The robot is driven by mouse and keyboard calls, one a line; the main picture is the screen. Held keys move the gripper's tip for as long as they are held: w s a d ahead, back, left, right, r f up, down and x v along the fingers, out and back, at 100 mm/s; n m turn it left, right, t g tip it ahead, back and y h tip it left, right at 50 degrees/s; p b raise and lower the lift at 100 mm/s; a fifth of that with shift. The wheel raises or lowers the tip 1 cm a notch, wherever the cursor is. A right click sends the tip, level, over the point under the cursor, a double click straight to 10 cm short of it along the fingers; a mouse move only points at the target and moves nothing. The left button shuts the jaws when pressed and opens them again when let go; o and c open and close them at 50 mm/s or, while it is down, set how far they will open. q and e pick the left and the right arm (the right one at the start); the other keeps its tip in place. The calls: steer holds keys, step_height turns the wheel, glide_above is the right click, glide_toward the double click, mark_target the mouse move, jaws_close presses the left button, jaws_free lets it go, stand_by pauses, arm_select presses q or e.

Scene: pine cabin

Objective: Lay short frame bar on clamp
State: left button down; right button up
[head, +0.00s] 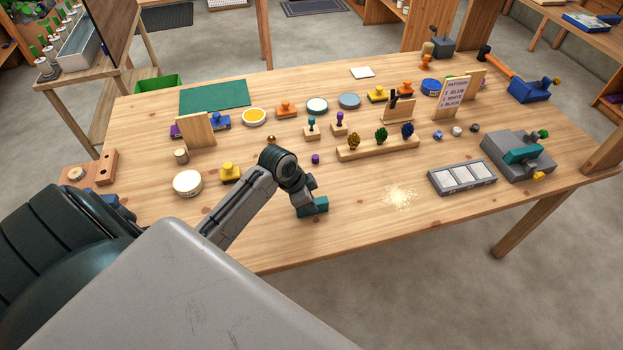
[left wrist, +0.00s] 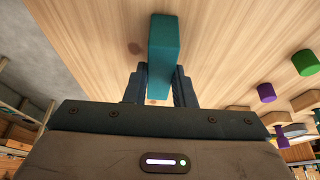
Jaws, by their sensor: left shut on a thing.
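My left gripper (head: 307,196) is shut on a short teal frame bar (head: 314,207), low over the front middle of the table. In the left wrist view the teal bar (left wrist: 163,45) sits between the two dark fingers and sticks out past their tips. I cannot tell whether it touches the wood. A grey clamp-like fixture (head: 500,146) stands at the table's right end, well to the right of the gripper. Another teal piece (head: 523,151) lies on it, with a green knob (head: 543,134) and a yellow knob (head: 538,176). My right gripper is not in view.
A grey tray (head: 434,181) with white panels lies left of the fixture. Pale dust (head: 400,197) lies between bar and tray. A wooden rack (head: 350,153) with coloured knobs stands behind. A purple cylinder (head: 315,159) is near my gripper. The front right table strip looks clear.

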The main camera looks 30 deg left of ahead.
mark_target(317, 201)
arm_select(q)
steer(key=shift+r, duration=0.1)
steer(key=shift+r+b, duration=0.2)
steer(key=shift+b, duration=0.15)
step_height(317, 201, up, 3)
steer(key=shift+r+b, duration=0.15)
steer(key=shift+b, duration=0.55)
steer(key=s+d+r+b, duration=0.1)
steer(key=s+d+b, duration=0.3)
steer(key=s+d, duration=0.6)
steer(key=shift+d+r, duration=0.35)
steer(key=shift+d, duration=0.8)
steer(key=shift+s, duration=0.1)
